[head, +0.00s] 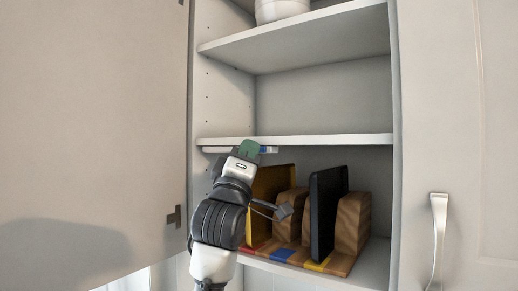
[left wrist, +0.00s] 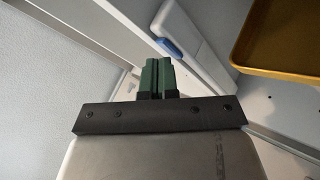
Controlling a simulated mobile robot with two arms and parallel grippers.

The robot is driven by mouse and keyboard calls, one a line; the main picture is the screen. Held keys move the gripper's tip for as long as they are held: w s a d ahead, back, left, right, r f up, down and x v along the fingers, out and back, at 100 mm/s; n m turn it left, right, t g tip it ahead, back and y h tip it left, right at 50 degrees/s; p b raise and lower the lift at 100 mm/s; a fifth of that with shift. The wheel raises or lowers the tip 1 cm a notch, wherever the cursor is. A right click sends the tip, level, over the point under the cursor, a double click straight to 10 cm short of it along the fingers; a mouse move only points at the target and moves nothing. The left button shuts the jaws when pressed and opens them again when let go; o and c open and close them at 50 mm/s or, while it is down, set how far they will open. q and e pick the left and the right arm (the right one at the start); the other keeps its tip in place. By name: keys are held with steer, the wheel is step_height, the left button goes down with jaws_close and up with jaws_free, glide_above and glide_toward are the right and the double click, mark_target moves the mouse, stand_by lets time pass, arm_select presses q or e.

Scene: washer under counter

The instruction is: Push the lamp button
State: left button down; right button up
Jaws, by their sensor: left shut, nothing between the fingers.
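The lamp is a slim white bar (head: 215,149) fixed under the middle shelf of the open cabinet; it also shows in the left wrist view (left wrist: 185,28). Its blue button (head: 264,149) is at the right part of the bar in the head view, and appears in the left wrist view (left wrist: 170,47) just beyond my fingertips. My left gripper (head: 249,148) has green fingers, shut and empty, raised at the height of the lamp. In the head view the fingers cover part of the bar. I cannot tell whether they touch it. My right gripper is not in view.
Below the lamp, a wooden rack (head: 352,222) holds a yellow board (head: 270,190) and a black board (head: 326,212), close to the right of my left arm. The middle shelf (head: 330,140) is empty. A white bowl (head: 282,10) stands above. An open door (head: 95,120) is at left.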

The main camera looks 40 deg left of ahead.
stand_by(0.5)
arm_select(q)
steer(key=shift+s+d, duration=0.1)
steer(key=shift+s, duration=0.55)
steer(key=shift+s, duration=0.1)
steer(key=s, duration=0.4)
steer(key=s+b, duration=0.1)
steer(key=shift+s+d, duration=0.35)
steer(key=shift+s, duration=0.05)
